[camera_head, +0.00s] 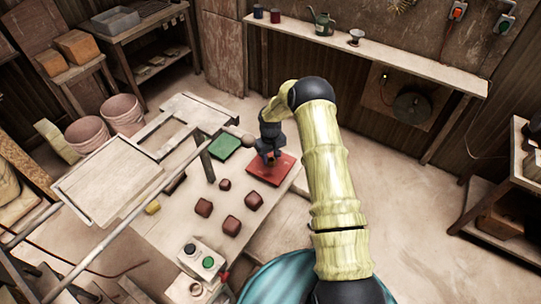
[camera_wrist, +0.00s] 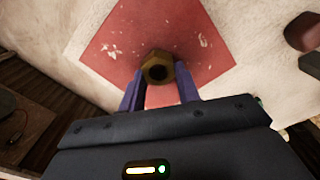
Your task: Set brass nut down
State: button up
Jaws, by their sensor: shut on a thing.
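The brass nut (camera_wrist: 158,68) shows in the wrist view between the two fingertips of my gripper (camera_wrist: 160,88). My gripper is shut on it, with one finger on each side. Below the nut lies a red mat (camera_wrist: 115,45) with pale worn spots; it also shows in the head view (camera_head: 278,172). I cannot tell whether the nut touches the mat. In the head view my gripper (camera_head: 270,158) is over the far part of the red mat, and the nut is too small and hidden to make out.
A green mat (camera_head: 223,146) lies left of the red one on the pale table. Several dark red blocks (camera_head: 231,225) lie nearer. A control box with buttons (camera_head: 203,258) stands at the table's near edge. A metal rail (camera_head: 130,215) crosses the left side.

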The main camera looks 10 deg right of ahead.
aim_at(270, 158)
jog(key=shift+f, duration=0.1)
jog(key=o, duration=1)
notch_tip(270, 158, up, 12)
jog(key=b, duration=0.4)
jog(key=shift+b, duration=0.3)
jog(key=shift+r, duration=0.25)
